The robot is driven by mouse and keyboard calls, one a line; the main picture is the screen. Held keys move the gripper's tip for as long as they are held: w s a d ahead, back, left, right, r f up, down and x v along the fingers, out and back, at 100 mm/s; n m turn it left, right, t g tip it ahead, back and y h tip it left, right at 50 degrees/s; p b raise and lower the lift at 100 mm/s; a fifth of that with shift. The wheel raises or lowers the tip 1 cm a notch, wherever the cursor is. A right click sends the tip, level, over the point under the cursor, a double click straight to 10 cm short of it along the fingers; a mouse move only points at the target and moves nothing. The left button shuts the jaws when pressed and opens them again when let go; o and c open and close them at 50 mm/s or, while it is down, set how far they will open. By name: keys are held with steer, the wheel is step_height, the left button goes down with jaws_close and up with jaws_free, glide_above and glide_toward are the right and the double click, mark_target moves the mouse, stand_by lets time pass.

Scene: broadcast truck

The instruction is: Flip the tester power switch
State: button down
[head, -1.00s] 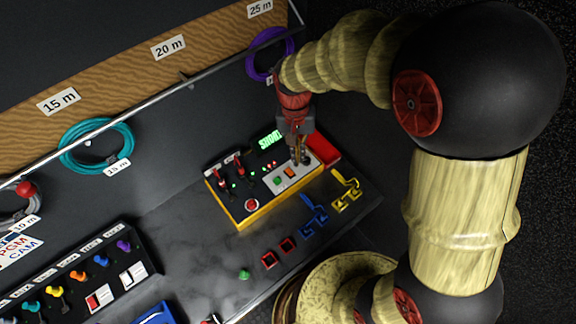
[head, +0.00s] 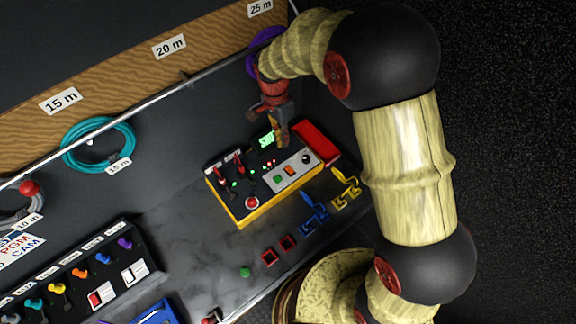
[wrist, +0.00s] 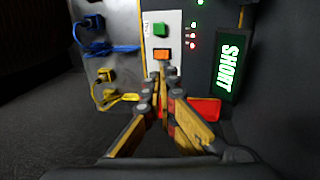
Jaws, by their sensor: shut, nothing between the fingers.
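The tester (head: 265,208) is a black-topped box with a yellow edge. Its display (head: 266,140) glows green and reads SHORT in the wrist view (wrist: 229,65). A light panel on it carries a green button (head: 277,180), an orange rocker switch (head: 290,171) and a round dark knob (head: 306,159). No label marks which is the power switch; the orange rocker also shows in the wrist view (wrist: 162,54). My gripper (head: 283,144) is shut and empty over the tester's far edge, beside the display. In the wrist view its fingertips (wrist: 162,72) appear just below the rocker, hiding the knob.
A red block (head: 316,143) lies at the tester's right end. Blue (head: 313,212) and yellow (head: 346,188) cable connectors lie along its near side. Red-handled levers (head: 240,168) stand on its left part. A switch box (head: 75,275) is at lower left. Bare worktop lies between them.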

mark_target(289, 171)
steer(key=f, duration=0.4)
steer(key=s+f+b, duration=0.1)
steer(key=f, duration=0.4)
steer(key=d+f, duration=0.1)
steer(key=f, duration=0.3)
steer(key=shift+s+d+f, duration=0.1)
steer(key=shift+s+f, duration=0.3)
